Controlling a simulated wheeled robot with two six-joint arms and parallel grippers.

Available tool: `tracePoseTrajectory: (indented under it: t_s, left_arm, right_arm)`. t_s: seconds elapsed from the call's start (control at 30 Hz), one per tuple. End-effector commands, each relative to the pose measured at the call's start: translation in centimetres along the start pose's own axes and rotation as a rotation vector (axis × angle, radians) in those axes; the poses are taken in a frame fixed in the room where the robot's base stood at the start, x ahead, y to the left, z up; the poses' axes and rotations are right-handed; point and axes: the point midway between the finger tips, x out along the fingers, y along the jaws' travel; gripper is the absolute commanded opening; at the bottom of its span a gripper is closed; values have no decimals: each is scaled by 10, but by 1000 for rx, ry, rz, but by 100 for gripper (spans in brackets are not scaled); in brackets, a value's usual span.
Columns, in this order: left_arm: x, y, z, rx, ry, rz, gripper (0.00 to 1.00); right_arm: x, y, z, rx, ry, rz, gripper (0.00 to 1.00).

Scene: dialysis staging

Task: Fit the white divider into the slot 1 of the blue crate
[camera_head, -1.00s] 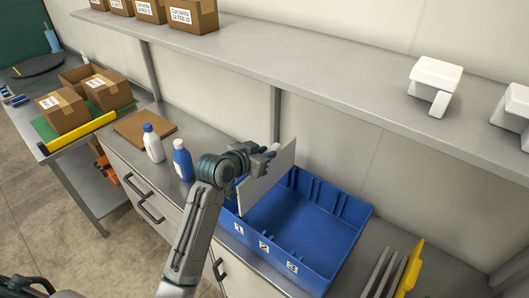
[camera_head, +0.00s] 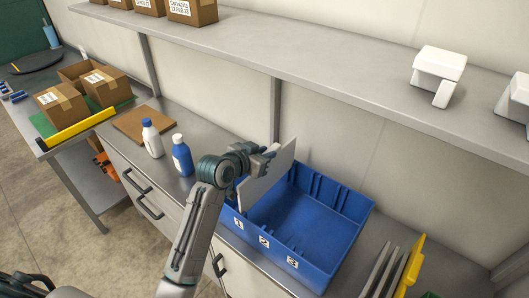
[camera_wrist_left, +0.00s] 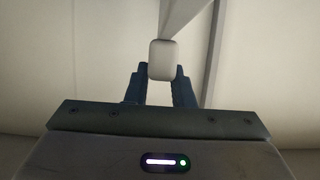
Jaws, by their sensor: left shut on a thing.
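The white divider (camera_head: 268,180) stands upright at the left end of the blue crate (camera_head: 318,222), near the label 1. My left gripper (camera_head: 266,158) is shut on its top edge. In the left wrist view the left gripper (camera_wrist_left: 160,84) has a white block-like end (camera_wrist_left: 163,60) of the divider between its fingers. The crate is open, with ribs along its back wall and labels 1, 2 and 3 on its front. The divider's lower edge is hidden by the crate wall and my arm, so I cannot tell how deep it sits. The right gripper is not seen.
A blue bottle (camera_head: 182,156) and a white bottle (camera_head: 152,138) stand left of my arm. A brown board (camera_head: 143,122) lies behind them. A rack with a yellow end (camera_head: 412,266) stands right of the crate. A grey shelf (camera_head: 330,68) runs above the counter.

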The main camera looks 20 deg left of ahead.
Motion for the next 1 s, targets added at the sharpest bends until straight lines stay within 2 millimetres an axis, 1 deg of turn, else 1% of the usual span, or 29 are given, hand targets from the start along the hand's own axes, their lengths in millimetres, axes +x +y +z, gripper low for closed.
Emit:
tracePoseTrajectory:
  t_s: [1.0]
  left_arm:
    - [10,0,24,0,0,0,0]
  right_arm:
    - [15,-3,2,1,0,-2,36]
